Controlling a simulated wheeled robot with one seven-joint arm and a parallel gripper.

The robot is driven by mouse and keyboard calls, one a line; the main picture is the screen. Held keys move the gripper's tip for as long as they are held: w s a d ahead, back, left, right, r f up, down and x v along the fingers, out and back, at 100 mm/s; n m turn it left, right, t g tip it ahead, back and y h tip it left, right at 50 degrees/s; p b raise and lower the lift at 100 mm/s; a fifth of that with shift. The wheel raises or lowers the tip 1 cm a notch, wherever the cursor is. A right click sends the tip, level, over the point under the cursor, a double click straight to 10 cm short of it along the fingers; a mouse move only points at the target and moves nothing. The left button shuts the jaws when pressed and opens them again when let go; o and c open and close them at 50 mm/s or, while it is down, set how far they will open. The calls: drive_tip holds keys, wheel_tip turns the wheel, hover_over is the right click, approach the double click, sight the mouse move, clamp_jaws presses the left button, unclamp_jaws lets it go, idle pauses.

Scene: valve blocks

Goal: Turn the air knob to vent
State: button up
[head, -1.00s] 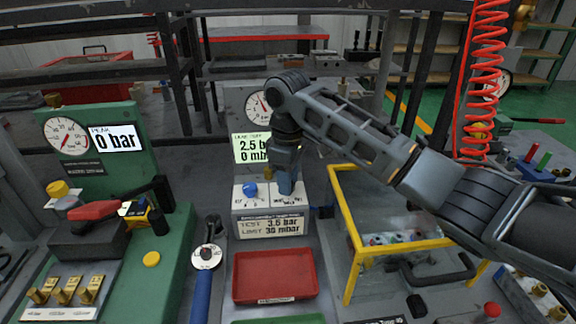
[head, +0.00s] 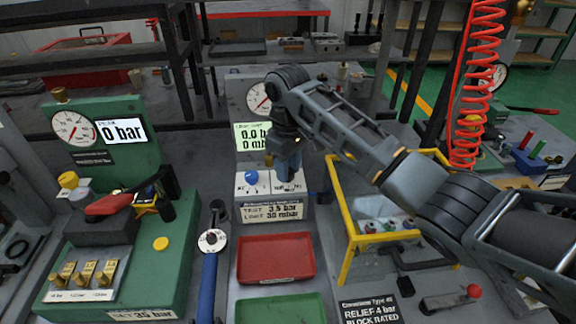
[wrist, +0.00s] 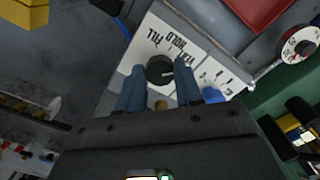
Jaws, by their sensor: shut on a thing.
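The air knob (wrist: 160,71) is a black round knob with a white pointer mark, on the white front panel (wrist: 146,50) of the leak test box. In the head view my gripper (head: 287,165) comes down on the right part of the panel and hides the knob. The green display (head: 252,136) reads 0.0 bar and 0 mbar, partly covered.
A blue knob (head: 251,177) sits just left of my gripper on the same panel. A red tray (head: 275,258) and a green tray (head: 281,308) lie in front. A yellow frame (head: 345,215) stands close at the right, and a blue-handled wrench (head: 209,270) lies left.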

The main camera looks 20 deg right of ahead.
drive_tip(key=o, duration=1)
drive_tip(key=shift+o, duration=0.2)
drive_tip(key=shift+r+b, duration=0.35)
drive_tip(key=shift+r, duration=3.6)
